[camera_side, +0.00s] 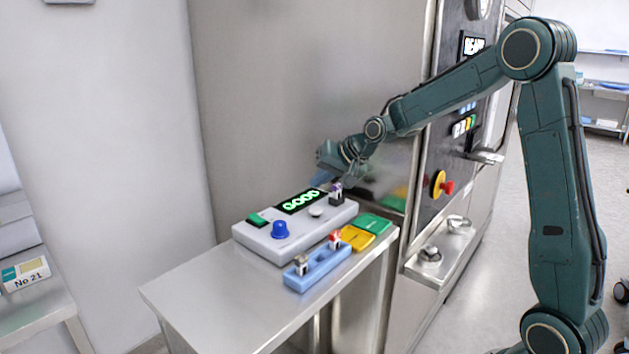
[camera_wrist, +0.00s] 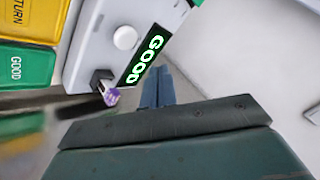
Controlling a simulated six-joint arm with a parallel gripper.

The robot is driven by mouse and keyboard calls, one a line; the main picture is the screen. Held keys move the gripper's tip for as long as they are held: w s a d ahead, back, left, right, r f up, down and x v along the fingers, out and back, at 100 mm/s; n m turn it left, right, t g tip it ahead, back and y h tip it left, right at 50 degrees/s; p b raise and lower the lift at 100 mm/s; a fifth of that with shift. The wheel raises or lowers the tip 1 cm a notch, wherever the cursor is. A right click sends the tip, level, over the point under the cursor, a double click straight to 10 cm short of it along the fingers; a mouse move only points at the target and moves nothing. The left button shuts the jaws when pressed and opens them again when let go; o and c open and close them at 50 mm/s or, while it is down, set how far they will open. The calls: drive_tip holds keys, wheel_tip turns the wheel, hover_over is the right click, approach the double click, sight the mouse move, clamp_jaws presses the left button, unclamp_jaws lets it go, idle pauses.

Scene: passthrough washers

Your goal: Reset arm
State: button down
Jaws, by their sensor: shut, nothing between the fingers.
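My gripper (camera_side: 322,177) is above the back of the grey tester box (camera_side: 262,244), apart from it. In the wrist view its blue fingers (camera_wrist: 157,78) are together, with nothing between them. The tester's display (camera_side: 301,201) reads GOOD in green, as it does in the wrist view (camera_wrist: 144,55). A purple-topped piece (camera_side: 336,188) stands in the dark holder at the tester's right end. It also shows in the wrist view (camera_wrist: 109,95), to the left of my fingers and apart from them.
A blue rack (camera_side: 318,271) with two small pieces stands at the table's front. Yellow RETURN (camera_wrist: 30,18) and green GOOD (camera_wrist: 20,67) pads lie beside the tester. A steel cabinet wall (camera_side: 290,90) rises behind. The table's left part (camera_side: 215,295) is clear.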

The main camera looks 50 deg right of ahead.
drive_tip(key=shift+r, duration=0.45)
drive_tip(key=s+a+r+n+g, duration=0.1)
drive_tip(key=s+a+r+n, duration=0.2)
drive_tip(key=s, duration=0.5)
drive_tip(key=s+a+r+n+g, duration=0.1)
drive_tip(key=s+a+r, duration=0.2)
drive_tip(key=s+a, duration=0.4)
drive_tip(key=s+a+f+n+g+h, duration=0.1)
drive_tip(key=s+f+n, duration=0.1)
drive_tip(key=s, duration=1.7)
drive_tip(key=shift+a+f+n+g, duration=0.15)
drive_tip(key=shift+a+n+g, duration=0.2)
drive_tip(key=shift+n, duration=0.55)
drive_tip(key=c, duration=2.1)
unclamp_jaws()
drive_tip(key=shift+s, duration=0.1)
